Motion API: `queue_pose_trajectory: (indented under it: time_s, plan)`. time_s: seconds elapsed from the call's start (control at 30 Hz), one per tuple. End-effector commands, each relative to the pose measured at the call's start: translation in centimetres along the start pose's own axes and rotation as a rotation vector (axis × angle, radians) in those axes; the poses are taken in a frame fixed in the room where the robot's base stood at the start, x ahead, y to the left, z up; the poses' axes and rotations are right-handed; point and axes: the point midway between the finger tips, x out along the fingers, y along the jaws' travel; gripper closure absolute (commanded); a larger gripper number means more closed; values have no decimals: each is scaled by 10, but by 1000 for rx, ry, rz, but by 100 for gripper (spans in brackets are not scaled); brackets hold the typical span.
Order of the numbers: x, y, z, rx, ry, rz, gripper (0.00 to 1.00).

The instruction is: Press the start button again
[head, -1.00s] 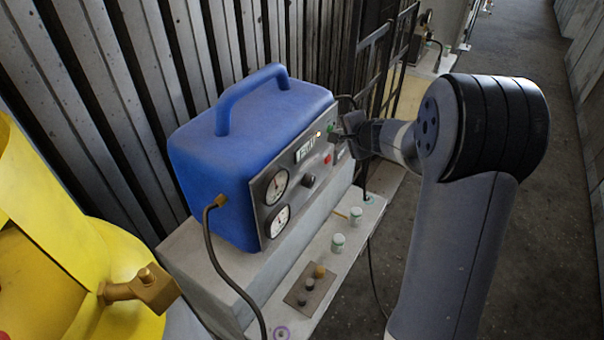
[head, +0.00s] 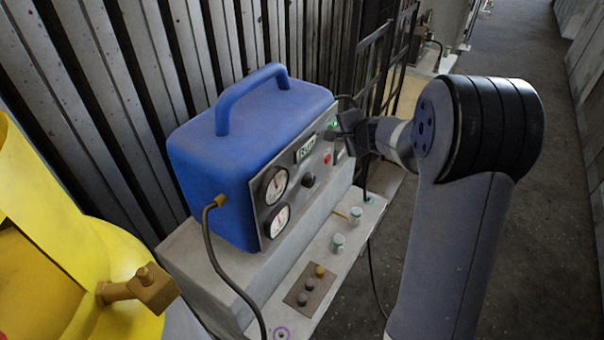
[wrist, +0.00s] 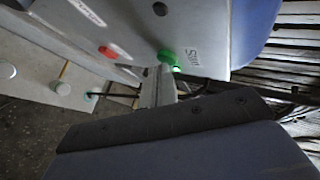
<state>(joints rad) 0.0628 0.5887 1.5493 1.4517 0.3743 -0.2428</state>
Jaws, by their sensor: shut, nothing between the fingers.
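The blue blower unit (head: 240,130) stands on a grey ledge, its grey front panel (head: 300,185) facing right. The panel's small display (head: 305,149) reads "Run". A green start button (head: 333,124) is at the panel's upper right and looks bright; in the wrist view the green button (wrist: 168,58) shows clearly. A red button (head: 327,159) sits below it and also shows in the wrist view (wrist: 107,51). My gripper (head: 347,130) is shut and empty, its tip right at the green button. I cannot tell whether they touch.
Two round gauges (head: 275,202) and a dark knob (head: 308,180) are on the panel. A lower shelf holds small pale posts (head: 337,242) and a brown plate with knobs (head: 305,291). A yellow body with a brass fitting (head: 145,289) stands at left. The floor at right is clear.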

Motion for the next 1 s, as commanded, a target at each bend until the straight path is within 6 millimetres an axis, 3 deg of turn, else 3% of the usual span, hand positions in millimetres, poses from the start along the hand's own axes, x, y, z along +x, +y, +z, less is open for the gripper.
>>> queue_pose_trajectory:
  time_s: [0.57, 1.0]
  plan:
    - [-8, 7, -6, 0, 1, 0, 100]
    - [-38, 30, -29, 1, 3, -1, 100]
